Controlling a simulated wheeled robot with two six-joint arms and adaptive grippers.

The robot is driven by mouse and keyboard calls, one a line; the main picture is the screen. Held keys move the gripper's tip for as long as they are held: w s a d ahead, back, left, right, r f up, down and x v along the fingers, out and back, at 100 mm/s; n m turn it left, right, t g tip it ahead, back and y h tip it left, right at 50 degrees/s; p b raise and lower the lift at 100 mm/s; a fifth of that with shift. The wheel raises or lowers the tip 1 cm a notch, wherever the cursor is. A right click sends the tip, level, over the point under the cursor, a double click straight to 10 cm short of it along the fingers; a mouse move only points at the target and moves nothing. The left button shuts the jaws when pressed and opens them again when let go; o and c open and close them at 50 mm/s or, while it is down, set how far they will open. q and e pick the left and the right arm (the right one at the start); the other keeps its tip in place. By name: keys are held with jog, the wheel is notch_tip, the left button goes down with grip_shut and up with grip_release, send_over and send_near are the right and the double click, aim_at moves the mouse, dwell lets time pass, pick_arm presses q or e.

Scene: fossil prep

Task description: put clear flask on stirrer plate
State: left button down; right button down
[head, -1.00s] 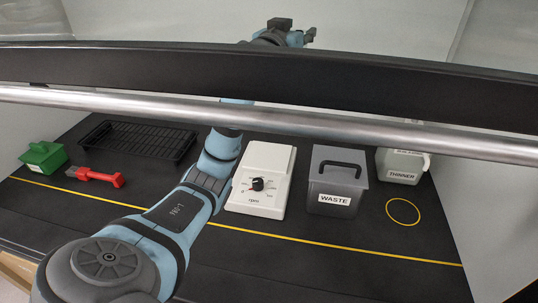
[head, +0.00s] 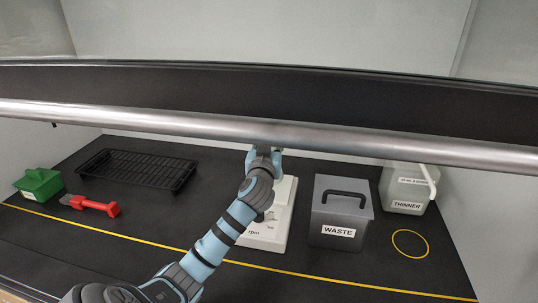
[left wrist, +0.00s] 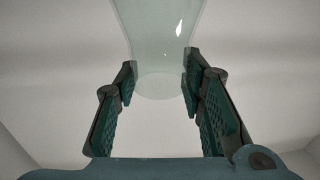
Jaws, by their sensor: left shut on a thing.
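The clear flask (left wrist: 158,45) fills the top middle of the left wrist view, pale and see-through, with its upper part cut off by the frame. My left gripper (left wrist: 158,82) is shut on it, one finger on each side. In the head view my left gripper (head: 265,152) is over the back of the stirrer plate, partly behind the metal rail, and I cannot make out the flask there. My right gripper is not in view.
A grey WASTE bin (head: 338,215) stands close right of the plate, with a THINNER can (head: 407,190) beyond it. A black rack (head: 135,170), a red-handled tool (head: 95,206) and a green box (head: 39,184) are left. The metal rail (head: 330,139) crosses above the bench.

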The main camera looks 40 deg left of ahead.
pick_arm(q)
jog(key=shift+f+b, duration=0.3)
jog(key=shift+f, duration=1.2)
jog(key=c, duration=1.1)
grip_release()
jog(key=shift+r, duration=0.1)
jog(key=shift+o, duration=0.2)
jog(key=shift+s+d+r, duration=0.1)
jog(key=shift+s, duration=0.05)
jog(key=p+v, duration=0.3)
jog(key=v, duration=0.8)
jog(key=shift+s+d, duration=0.25)
jog(key=shift+d, duration=0.05)
